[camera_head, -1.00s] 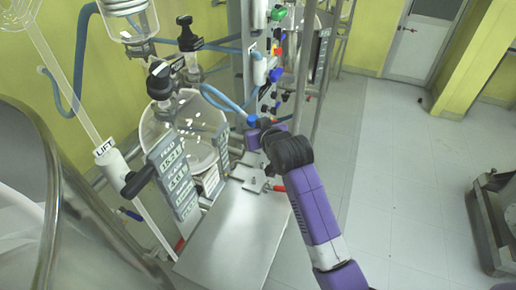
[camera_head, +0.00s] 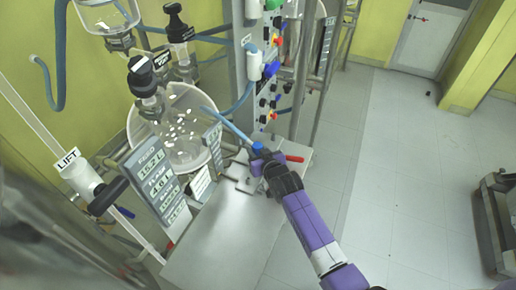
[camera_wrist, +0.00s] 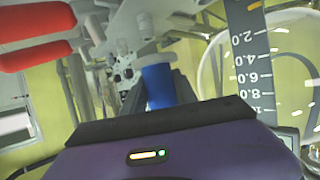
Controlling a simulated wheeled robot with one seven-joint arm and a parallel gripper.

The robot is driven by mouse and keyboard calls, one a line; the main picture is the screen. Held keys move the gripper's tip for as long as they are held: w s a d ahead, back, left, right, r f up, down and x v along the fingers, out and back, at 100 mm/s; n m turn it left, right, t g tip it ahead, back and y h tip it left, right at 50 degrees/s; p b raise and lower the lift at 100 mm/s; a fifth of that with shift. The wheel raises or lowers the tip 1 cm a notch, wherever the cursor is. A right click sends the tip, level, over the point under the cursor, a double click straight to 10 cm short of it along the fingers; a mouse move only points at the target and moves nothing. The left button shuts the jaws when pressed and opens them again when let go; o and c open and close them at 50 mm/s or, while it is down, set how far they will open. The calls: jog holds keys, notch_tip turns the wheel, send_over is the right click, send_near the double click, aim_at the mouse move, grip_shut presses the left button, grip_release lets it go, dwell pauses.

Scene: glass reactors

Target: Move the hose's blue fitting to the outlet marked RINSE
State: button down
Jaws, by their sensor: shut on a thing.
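The hose's blue fitting (camera_head: 257,148) is at the tip of my gripper (camera_head: 262,157) in the head view. In the wrist view the blue fitting (camera_wrist: 158,86) stands between the dark fingers of my gripper (camera_wrist: 160,95), which are shut on it. The blue hose (camera_head: 225,122) runs from the fitting up and to the left, in front of the glass vessel. No outlet marked RINSE can be read in these views.
A steel plate (camera_head: 225,240) lies below my gripper, with a red handle (camera_head: 294,159) close to its right. A glass vessel (camera_head: 172,135) and label boards (camera_head: 160,190) stand to the left. A control column (camera_head: 262,85) rises behind. Open floor (camera_head: 400,190) lies to the right.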

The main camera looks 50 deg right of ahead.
jog(key=shift+d+f+b, duration=0.1)
jog(key=shift+f+b, duration=1.95)
jog(key=shift+f, duration=0.45)
jog(key=c, duration=0.9)
grip_release()
jog(key=shift+f, duration=0.15)
jog(key=shift+s, duration=0.1)
jog(key=v, duration=0.7)
jog(key=shift+b, duration=0.3)
jog(key=shift+s+r, duration=0.25)
jog(key=shift+r, duration=0.05)
